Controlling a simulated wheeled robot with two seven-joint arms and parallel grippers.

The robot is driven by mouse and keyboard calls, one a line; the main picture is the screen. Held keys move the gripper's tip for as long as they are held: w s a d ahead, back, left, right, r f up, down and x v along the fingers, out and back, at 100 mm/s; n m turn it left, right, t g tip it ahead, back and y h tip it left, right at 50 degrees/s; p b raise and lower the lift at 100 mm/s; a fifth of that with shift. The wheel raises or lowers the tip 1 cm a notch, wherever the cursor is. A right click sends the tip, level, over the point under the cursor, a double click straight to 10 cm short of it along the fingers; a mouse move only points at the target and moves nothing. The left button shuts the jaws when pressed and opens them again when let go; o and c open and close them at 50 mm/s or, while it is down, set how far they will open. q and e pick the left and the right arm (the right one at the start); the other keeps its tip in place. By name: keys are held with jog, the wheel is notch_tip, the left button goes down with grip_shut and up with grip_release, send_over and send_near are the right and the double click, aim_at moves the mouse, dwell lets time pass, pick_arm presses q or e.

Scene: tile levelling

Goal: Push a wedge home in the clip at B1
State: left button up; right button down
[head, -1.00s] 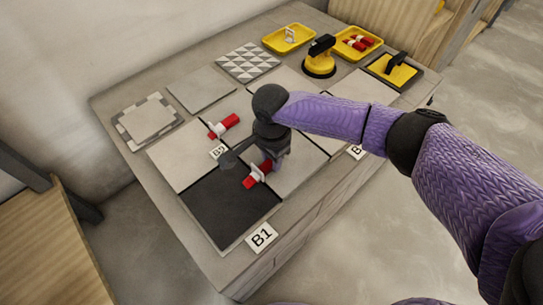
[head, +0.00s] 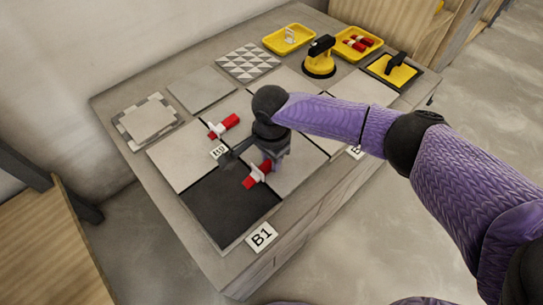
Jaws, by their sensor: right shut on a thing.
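A red wedge (head: 250,183) sits through a white clip (head: 258,174) at the edge of the dark bare square behind the B1 label (head: 261,236). Red shows on both sides of the clip. My right gripper (head: 268,161) is at the wedge's far end, shut on it; its fingertips are mostly hidden by its own body. How deep the wedge sits in the clip is too small to tell. A second red wedge (head: 230,121) lies in another white clip (head: 216,131) near the B2 label (head: 218,152). My left gripper is not in view.
At the back are a yellow tray (head: 285,50) with white clips, a yellow tray (head: 378,43) with red wedges, a yellow-black suction cup (head: 319,62) and a yellow float (head: 393,72). Loose tiles (head: 248,62) lie along the wall side. The dark square (head: 225,208) is clear.

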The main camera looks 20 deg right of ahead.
jog(key=shift+a, duration=0.1)
dwell(0.4)
dwell(0.7)
jog(key=shift+c, duration=2)
grip_release()
